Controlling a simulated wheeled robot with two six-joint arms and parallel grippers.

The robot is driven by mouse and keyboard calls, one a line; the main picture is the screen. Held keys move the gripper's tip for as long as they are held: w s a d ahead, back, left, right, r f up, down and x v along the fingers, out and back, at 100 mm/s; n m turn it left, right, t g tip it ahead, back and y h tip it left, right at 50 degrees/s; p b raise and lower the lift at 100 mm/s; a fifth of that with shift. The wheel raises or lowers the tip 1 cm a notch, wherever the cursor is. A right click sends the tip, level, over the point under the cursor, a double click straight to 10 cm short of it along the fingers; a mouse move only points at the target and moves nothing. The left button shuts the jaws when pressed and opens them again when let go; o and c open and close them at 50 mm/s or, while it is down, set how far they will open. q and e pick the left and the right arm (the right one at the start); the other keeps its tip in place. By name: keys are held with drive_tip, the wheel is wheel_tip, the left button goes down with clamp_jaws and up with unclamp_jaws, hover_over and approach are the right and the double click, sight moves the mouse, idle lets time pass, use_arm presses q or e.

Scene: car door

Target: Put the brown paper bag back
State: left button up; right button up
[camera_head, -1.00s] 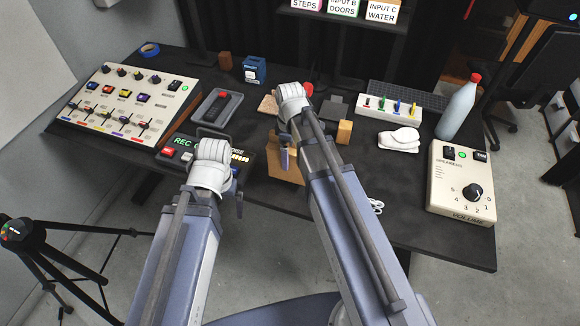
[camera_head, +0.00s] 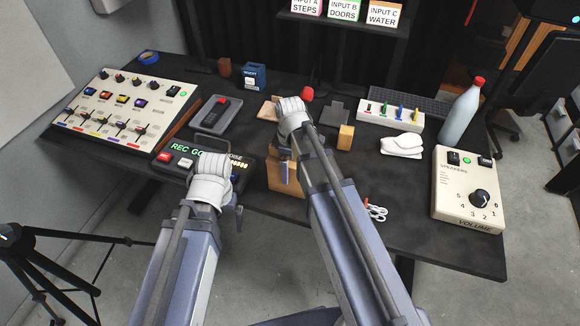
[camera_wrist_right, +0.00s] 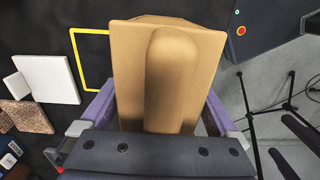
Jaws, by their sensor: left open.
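In the head view the bag (camera_head: 284,180) shows only in part behind my right arm, at the table's front edge. My right gripper (camera_head: 286,168) is mostly hidden there by its own wrist. A yellow square outline (camera_wrist_right: 77,62) on the dark tabletop is partly covered by the bag in the wrist view. My left gripper (camera_head: 238,195) is open and empty, in front of the REC console.
The REC console (camera_head: 180,160) lies close to my left gripper. A wooden block (camera_head: 345,137), a white cloth (camera_head: 402,146), white cord (camera_head: 375,211) and a speaker box (camera_head: 465,195) are to the right. A tripod (camera_head: 30,245) stands at left. The right front tabletop is mostly clear.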

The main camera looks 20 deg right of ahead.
use_arm(q)
drive_tip(key=shift+r, duration=0.1)
use_arm(e)
drive_tip(key=shift+r, duration=0.1)
wheel_tip(320, 180, up, 12)
drive_tip(key=p, duration=1.2)
drive_tip(key=shift+r, duration=0.15)
use_arm(q)
wheel_tip(320, 180, up, 12)
